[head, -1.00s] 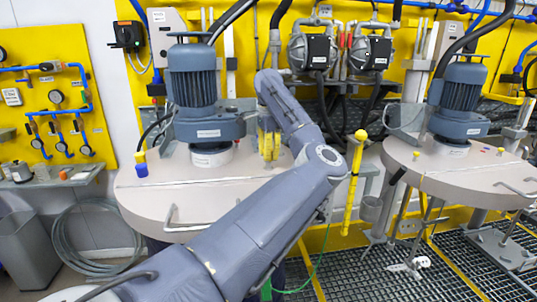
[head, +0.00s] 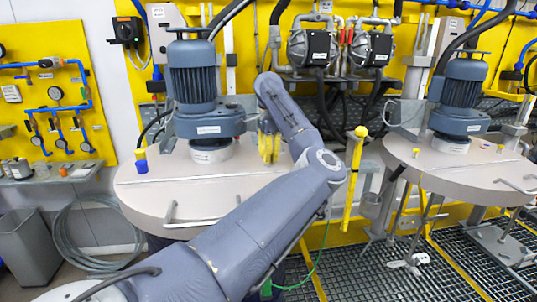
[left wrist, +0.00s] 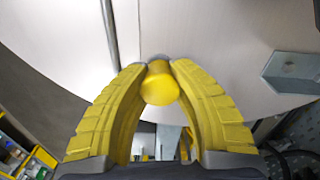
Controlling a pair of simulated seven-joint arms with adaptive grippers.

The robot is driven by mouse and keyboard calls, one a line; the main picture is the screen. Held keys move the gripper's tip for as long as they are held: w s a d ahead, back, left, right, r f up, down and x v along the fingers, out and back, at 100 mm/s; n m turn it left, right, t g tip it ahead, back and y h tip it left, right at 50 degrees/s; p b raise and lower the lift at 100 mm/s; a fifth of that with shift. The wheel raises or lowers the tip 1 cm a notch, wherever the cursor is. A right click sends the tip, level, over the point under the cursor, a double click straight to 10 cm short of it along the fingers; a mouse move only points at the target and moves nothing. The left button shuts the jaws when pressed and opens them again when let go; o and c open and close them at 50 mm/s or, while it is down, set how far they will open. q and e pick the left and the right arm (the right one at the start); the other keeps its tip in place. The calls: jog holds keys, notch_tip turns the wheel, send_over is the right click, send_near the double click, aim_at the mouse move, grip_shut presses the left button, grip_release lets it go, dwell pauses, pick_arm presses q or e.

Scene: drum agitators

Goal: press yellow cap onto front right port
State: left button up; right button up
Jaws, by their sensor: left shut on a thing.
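My left gripper (head: 268,148) has yellow ribbed fingers. It is over the right part of the left drum lid (head: 165,200), beside the motor. In the left wrist view my left gripper (left wrist: 160,68) is shut on the yellow cap (left wrist: 160,88), which sits between the fingertips. The pale lid (left wrist: 215,35) fills the background there. I cannot tell whether the cap touches the lid, and the front right port cannot be made out. The cap is not distinguishable from the yellow fingers in the head view. My right gripper is not in view.
The blue-grey motor (head: 195,90) stands close left of my gripper. A yellow post (head: 355,185) stands right of my arm. A second drum lid (head: 455,170) with a motor is farther right.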

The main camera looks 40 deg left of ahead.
pick_arm(q)
jog(key=shift+f, duration=0.8)
jog(key=shift+c, duration=0.5)
dwell(0.7)
jog(key=o, duration=1.2)
jog(key=shift+o, duration=0.2)
jog(key=shift+r, duration=0.15)
jog(key=shift+r, duration=1.95)
